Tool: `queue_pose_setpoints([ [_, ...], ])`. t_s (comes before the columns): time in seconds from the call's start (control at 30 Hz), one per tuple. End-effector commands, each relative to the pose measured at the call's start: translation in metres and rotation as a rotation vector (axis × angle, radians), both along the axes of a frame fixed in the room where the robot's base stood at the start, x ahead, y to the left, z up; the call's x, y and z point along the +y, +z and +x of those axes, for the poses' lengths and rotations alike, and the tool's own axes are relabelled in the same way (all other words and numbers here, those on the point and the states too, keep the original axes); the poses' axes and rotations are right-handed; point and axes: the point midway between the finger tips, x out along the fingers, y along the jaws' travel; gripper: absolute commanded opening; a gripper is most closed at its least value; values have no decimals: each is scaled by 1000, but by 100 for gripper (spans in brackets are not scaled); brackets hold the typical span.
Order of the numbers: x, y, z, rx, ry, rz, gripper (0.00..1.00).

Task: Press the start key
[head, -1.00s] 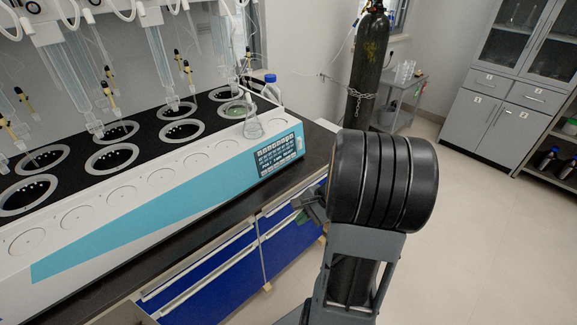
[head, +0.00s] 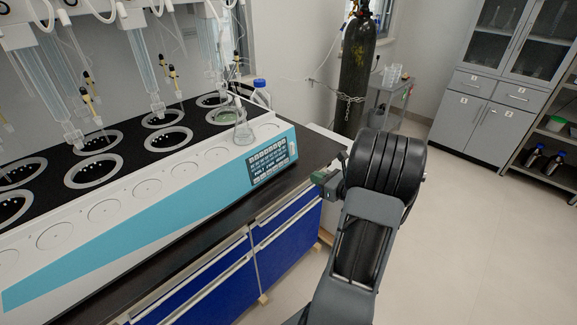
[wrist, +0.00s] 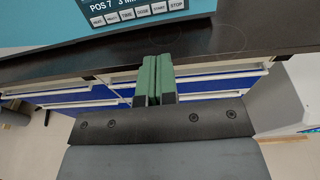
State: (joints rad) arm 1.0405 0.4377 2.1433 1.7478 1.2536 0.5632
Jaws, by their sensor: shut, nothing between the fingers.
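The control panel (head: 272,165) is a dark keypad with a display on the right end of the white and blue distiller front. In the wrist view its bottom row of keys shows at the top edge, with the start key (wrist: 159,8) just left of the stop key (wrist: 176,5). My gripper (wrist: 153,82) has green fingers that are shut together and empty. The fingertips point toward the panel from below and are apart from it. In the head view my gripper (head: 322,179) is to the right of the panel, partly hidden by my wrist.
The dark bench top (head: 318,147) runs below the distiller, over blue drawers (head: 284,240). A gas cylinder (head: 355,75) stands behind. The floor at right is clear.

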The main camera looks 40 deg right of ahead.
Motion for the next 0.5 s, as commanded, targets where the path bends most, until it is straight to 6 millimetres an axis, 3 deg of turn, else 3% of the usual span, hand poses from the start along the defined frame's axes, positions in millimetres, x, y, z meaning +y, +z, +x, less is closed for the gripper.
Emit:
queue_pose_setpoints([
  [0.27, 0, -1, 2, 1, 0, -2, 0],
  [0.5, 6, -6, 30, 2, 2, -2, 0],
])
